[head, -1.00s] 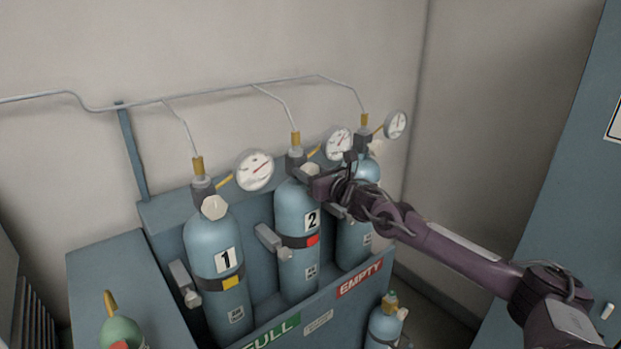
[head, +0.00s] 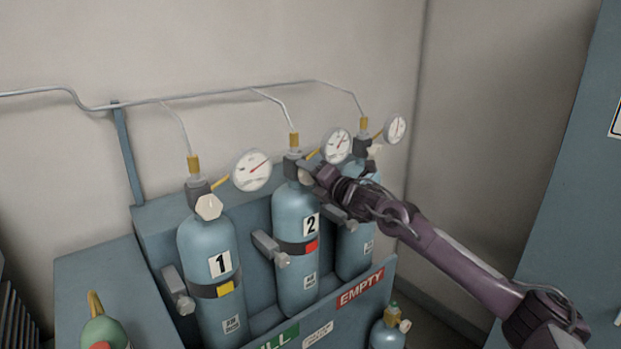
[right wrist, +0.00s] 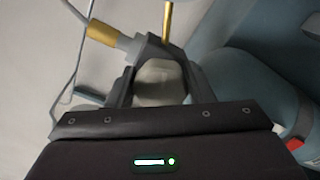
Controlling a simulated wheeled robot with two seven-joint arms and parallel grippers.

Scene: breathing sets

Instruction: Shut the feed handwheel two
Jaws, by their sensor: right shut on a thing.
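Cylinder two (head: 295,238) is pale blue with a "2" label and a red tag, and stands in the middle of the rack. Its feed handwheel (right wrist: 160,80) is a pale knob on the grey valve, seen between my fingers in the right wrist view. My right gripper (head: 309,174) is at the top of cylinder two, shut on this handwheel, and partly hides it in the head view. The gauge of cylinder two (head: 336,146) is behind and to the right of the gripper. My left gripper is not in view.
Cylinder one (head: 209,262), with its own handwheel (head: 209,207) and gauge (head: 252,170), stands to the left. A third cylinder (head: 355,250) stands to the right, partly behind my arm. Thin pipes run up to a wall line (head: 220,92). A green-topped cylinder (head: 103,331) is at lower left.

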